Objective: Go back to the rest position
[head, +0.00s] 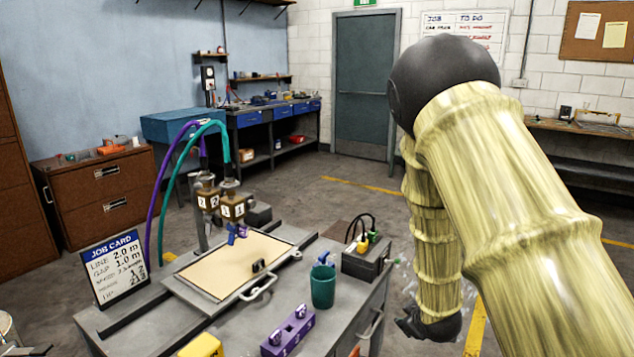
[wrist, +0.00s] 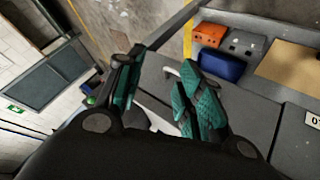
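My arm, in a wood-like yellow sleeve, fills the right of the head view and hangs down beside the workbench. My gripper (head: 432,325) is the dark shape at its lower end, low over the floor to the right of the bench; its fingers are not clear there. In the wrist view my gripper (wrist: 165,85) has its two teal-padded fingers spread apart, with nothing between them.
The grey workbench (head: 345,302) bears a tan board (head: 232,265), a job card (head: 118,268), a green cup (head: 323,287), a purple numbered block (head: 288,332) and a dark switch box (head: 366,262). Floor beyond the bench is clear. The wrist view shows orange (wrist: 209,34) and blue (wrist: 221,66) items.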

